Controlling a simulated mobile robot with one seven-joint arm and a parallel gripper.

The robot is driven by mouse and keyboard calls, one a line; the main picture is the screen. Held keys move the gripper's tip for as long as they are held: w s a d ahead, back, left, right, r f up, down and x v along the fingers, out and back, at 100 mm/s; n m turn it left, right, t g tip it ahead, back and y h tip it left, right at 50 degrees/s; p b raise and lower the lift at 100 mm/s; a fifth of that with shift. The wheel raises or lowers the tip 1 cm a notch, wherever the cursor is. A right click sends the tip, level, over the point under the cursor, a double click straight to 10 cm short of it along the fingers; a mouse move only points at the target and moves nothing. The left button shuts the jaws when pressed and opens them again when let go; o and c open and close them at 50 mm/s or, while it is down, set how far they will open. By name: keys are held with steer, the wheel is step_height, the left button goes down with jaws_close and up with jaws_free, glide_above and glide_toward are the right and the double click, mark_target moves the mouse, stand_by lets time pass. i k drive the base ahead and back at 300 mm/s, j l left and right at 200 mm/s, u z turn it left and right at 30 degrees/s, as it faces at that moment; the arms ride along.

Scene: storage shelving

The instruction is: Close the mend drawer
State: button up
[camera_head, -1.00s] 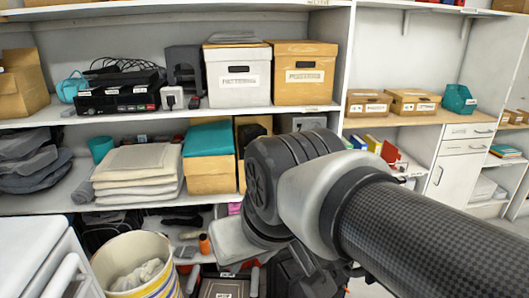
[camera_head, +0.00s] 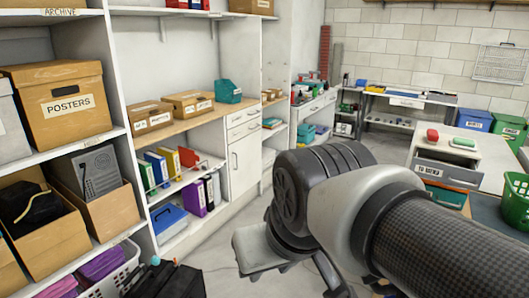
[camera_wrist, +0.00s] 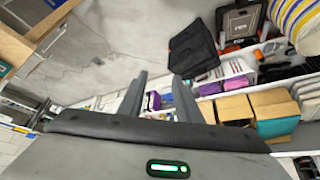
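A white desk (camera_head: 465,150) stands at the right of the head view. A grey-fronted drawer (camera_head: 447,177) under its top is pulled out and bears a small label that I cannot read with certainty. Something teal and orange (camera_head: 445,197) shows below the drawer front. My gripper (camera_wrist: 160,88) shows in the wrist view with its two fingers apart and nothing between them.
A shelf unit with a posters box (camera_head: 62,104) lines the left. A white cabinet (camera_head: 243,150) stands beyond it. A green basket (camera_head: 515,200) is at the right edge. Red and green items (camera_head: 432,135) sit on the desk. Grey floor (camera_head: 225,240) is clear between shelves and arm.

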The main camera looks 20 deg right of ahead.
mark_target(463, 172)
steer(key=z, duration=1.7)
steer(key=i+j+z, duration=0.15)
steer(key=i+j, duration=0.2)
steer(key=i, duration=0.1)
